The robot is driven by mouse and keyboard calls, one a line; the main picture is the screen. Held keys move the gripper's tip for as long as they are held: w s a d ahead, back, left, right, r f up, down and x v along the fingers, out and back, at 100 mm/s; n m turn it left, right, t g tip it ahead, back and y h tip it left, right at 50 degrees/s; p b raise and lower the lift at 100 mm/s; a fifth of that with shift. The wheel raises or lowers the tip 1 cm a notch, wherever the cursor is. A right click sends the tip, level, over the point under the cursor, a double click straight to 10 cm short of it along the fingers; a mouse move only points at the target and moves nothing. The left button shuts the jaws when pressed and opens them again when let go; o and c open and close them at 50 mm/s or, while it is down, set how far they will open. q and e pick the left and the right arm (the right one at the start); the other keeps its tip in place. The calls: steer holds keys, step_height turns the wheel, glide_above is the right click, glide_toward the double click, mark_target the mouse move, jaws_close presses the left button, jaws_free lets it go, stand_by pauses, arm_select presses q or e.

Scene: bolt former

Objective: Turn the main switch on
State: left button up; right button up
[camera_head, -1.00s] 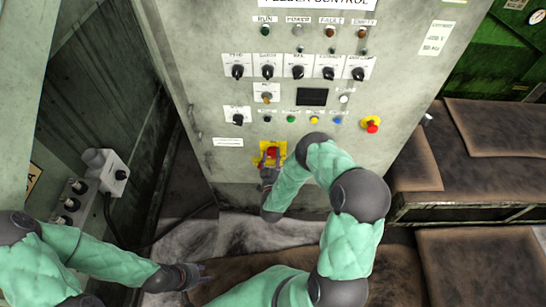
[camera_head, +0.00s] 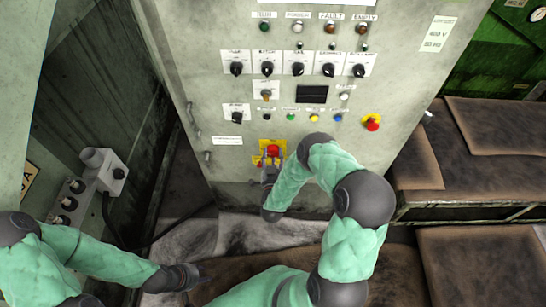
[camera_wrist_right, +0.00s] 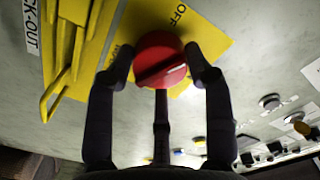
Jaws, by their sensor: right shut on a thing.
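The main switch is a red rotary knob (camera_head: 273,151) on a yellow plate (camera_head: 261,148), low on the grey control cabinet. The plate (camera_wrist_right: 215,35) carries the word OFF, and a pale mark shows on the knob's face. My right gripper (camera_head: 272,163) is shut on the knob. My left gripper (camera_head: 197,276) is low on the left, away from the cabinet; its finger opening is too small to tell.
Yellow lockout parts (camera_wrist_right: 75,45) are beside the knob. A red emergency button (camera_head: 372,123) and several selector knobs and lamps are higher on the cabinet. A grey switch box (camera_head: 105,168) stands at left. Brown padded surfaces (camera_head: 490,140) lie at right.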

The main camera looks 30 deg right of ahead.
steer(key=m, duration=0.2)
steer(key=m+b, duration=0.1)
steer(key=m, duration=0.3)
steer(key=shift+w+d+r+m, duration=0.25)
steer(key=shift+d+r+m, duration=0.05)
steer(key=shift+r, duration=0.1)
steer(key=m+b, duration=0.2)
steer(key=m, duration=0.4)
steer(key=shift+s+d+f, duration=0.1)
steer(key=shift+d, duration=0.05)
steer(key=shift+h, duration=0.4)
steer(key=o, duration=1.1)
steer(key=shift+s+d+f, duration=0.1)
steer(key=shift+f, duration=0.1)
steer(key=shift+a+f, duration=0.1)
steer(key=shift+a, duration=0.1)
steer(key=shift+s+a, duration=0.3)
steer(key=shift+s, duration=0.1)
steer(key=v, duration=1.1)
